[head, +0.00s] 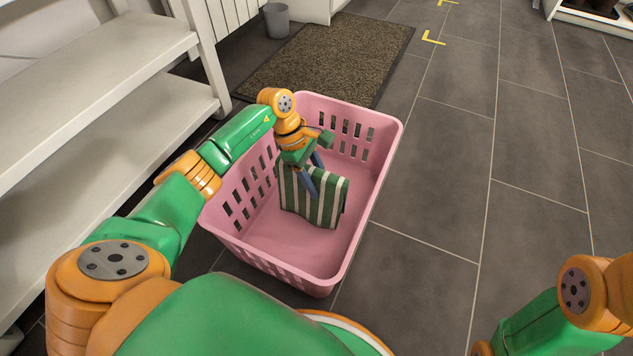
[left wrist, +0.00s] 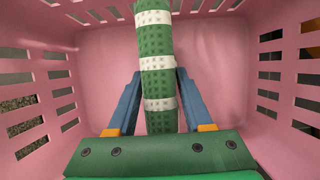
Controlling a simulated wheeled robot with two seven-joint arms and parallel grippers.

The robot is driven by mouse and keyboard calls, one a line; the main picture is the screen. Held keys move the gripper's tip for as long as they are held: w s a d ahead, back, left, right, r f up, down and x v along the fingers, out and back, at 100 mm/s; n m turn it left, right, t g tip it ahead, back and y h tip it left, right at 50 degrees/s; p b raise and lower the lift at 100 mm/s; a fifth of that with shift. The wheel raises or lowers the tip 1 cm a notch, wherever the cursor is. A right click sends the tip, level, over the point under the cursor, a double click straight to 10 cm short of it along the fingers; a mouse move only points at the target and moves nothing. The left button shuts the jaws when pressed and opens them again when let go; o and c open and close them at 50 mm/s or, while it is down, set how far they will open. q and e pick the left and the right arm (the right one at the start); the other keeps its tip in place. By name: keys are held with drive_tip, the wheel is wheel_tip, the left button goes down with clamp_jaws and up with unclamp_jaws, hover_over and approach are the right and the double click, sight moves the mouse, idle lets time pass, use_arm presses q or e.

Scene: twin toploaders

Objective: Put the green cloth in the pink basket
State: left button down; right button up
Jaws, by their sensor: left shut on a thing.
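The green cloth (head: 312,196), with white stripes, hangs folded inside the pink basket (head: 372,208). My left gripper (head: 314,182) reaches down into the basket and is shut on the cloth near its upper edge. In the left wrist view the cloth (left wrist: 158,75) stands between the two blue fingers (left wrist: 158,105), with the basket walls (left wrist: 40,105) around it. I cannot tell whether the cloth's lower edge touches the basket floor. My right gripper is out of view; only part of my right arm shows at the lower right.
White shelves (head: 130,110) stand along the left. A brown doormat (head: 320,55) lies behind the basket, with a grey bin (head: 277,20) at its far left. The tiled floor (head: 450,190) to the right is clear, with yellow corner marks (head: 433,38) farther back.

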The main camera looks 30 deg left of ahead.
use_arm(q)
drive_tip(key=shift+f, duration=0.1)
drive_tip(key=shift+c, duration=1.5)
unclamp_jaws()
